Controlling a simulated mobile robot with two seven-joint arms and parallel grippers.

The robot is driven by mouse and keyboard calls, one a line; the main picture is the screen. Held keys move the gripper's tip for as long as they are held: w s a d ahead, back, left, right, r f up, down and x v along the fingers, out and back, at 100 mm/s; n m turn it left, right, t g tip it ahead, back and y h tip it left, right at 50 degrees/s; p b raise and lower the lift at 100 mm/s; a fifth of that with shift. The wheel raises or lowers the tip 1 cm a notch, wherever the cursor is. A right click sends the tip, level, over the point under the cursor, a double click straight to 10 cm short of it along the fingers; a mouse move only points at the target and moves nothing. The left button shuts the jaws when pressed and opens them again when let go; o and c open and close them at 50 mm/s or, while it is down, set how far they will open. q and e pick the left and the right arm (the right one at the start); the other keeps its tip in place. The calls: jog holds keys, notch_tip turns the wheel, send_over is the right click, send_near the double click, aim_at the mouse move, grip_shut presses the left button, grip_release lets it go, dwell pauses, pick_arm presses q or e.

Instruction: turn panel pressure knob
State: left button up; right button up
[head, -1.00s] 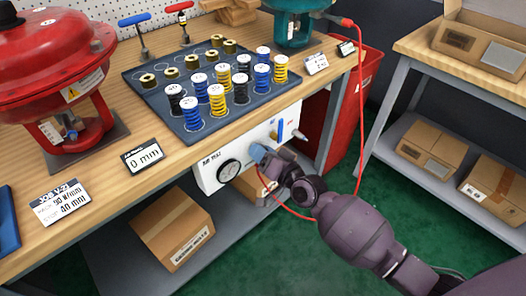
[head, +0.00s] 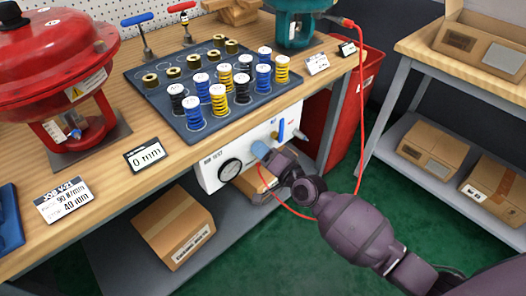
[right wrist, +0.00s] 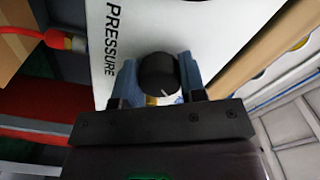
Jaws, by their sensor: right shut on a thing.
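The white panel (head: 208,172) is on the front of the workbench, below the tray of springs. It carries a round gauge (head: 230,169) and a blue lever (head: 281,130). My right gripper (head: 262,152) is at the panel between the gauge and the lever, and it hides the knob in the head view. In the right wrist view, the black pressure knob (right wrist: 158,72) with a white mark sits between the blue fingers of my right gripper (right wrist: 158,80), beside the word PRESSURE. The fingers are shut on the knob. My left gripper is not in view.
A blue tray (head: 200,133) holds several springs and brass nuts. A red actuator (head: 60,50) stands on the bench at left, near a "0 mm" display (head: 146,155). A red hose (head: 361,100) hangs beside my right arm. Cardboard boxes (head: 175,225) sit on the lower shelf.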

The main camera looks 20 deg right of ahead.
jog(key=o, duration=0.9)
jog(key=shift+o, duration=0.2)
jog(key=shift+s, duration=0.1)
pick_arm(q)
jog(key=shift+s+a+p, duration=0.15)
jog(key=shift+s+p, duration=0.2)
jog(key=shift+p, duration=0.2)
pick_arm(e)
jog(key=v, duration=1)
jog(key=shift+s, duration=0.3)
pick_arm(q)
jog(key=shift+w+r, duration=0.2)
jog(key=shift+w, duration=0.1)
pick_arm(e)
jog(key=shift+d+r, duration=0.1)
jog(key=shift+r, duration=0.05)
